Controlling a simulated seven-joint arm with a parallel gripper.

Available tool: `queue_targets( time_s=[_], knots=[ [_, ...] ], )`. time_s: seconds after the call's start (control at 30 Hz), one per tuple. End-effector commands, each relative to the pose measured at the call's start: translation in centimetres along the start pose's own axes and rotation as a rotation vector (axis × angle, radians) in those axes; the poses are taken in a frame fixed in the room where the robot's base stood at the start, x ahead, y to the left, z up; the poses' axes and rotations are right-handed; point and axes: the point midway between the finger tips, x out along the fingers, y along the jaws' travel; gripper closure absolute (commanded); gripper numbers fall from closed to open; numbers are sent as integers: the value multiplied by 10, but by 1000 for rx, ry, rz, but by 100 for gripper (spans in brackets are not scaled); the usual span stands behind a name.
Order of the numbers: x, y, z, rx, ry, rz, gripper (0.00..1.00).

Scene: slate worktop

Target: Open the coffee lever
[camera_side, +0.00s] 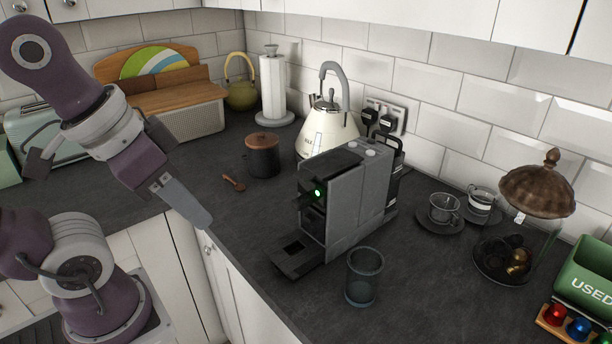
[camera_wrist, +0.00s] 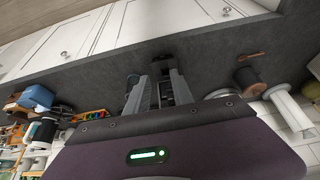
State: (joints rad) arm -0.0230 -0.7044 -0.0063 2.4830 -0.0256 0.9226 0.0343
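The grey and black coffee machine (camera_side: 350,205) stands upright on the worktop in the side view, a green light glowing on its dark front. A dark part lies along its top; I cannot clearly tell the lever's outline or position. My gripper (camera_side: 205,222) points down and right, well left of the machine and not touching it. In the wrist view, the two grey fingers of my gripper (camera_wrist: 159,88) are apart, with nothing held between them. The machine's dark drip tray (camera_wrist: 163,60) shows beyond them; the rest of the machine is largely hidden there.
A glass (camera_side: 363,277) stands close in front of the machine. A dark canister (camera_side: 263,157), a wooden spoon (camera_side: 234,183) and a cream kettle (camera_side: 326,130) are to its left and behind. Cups and a glass dome are at right. The worktop left of the drip tray is clear.

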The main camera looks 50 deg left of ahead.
Motion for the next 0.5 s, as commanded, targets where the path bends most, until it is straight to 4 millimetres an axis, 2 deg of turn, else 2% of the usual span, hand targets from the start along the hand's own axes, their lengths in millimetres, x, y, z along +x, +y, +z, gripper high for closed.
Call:
queue_targets(
  time_s=[0.17,0.3,0.4,0.5],
  knots=[
    [26,17,-16,-8,-367,163,71],
    [51,30,-49,-57,-616,508,71],
    [72,26,-85,-127,-672,838,71],
    [92,6,-122,-217,-602,1165,71]
  ],
)
